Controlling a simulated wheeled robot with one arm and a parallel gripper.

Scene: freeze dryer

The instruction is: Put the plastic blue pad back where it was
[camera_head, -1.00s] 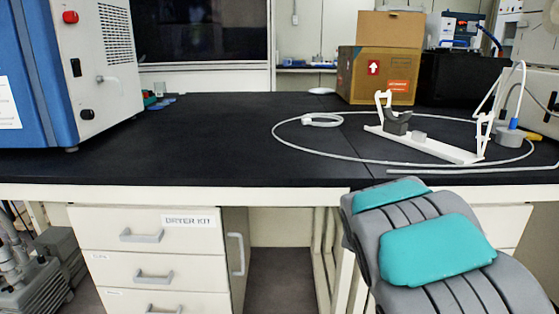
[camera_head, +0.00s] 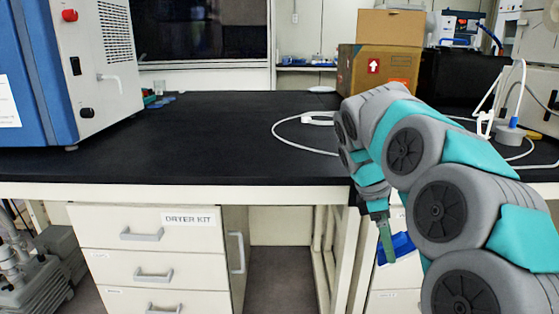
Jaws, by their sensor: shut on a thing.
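My gripper (camera_head: 386,242) points down below the table edge, in front of the right-hand drawers. It is shut on the blue pad (camera_head: 402,245), which shows as a small bright blue piece beside the fingers. Part of the pad is hidden by the fingers and my arm. The pad is below the level of the black tabletop (camera_head: 230,135) and apart from it.
A blue and white machine (camera_head: 75,70) stands at the left, with small blue and green items (camera_head: 158,101) beside it. The tabletop's middle is clear. A cardboard box (camera_head: 372,68) and a white hose (camera_head: 285,140) are at the right, partly behind my arm.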

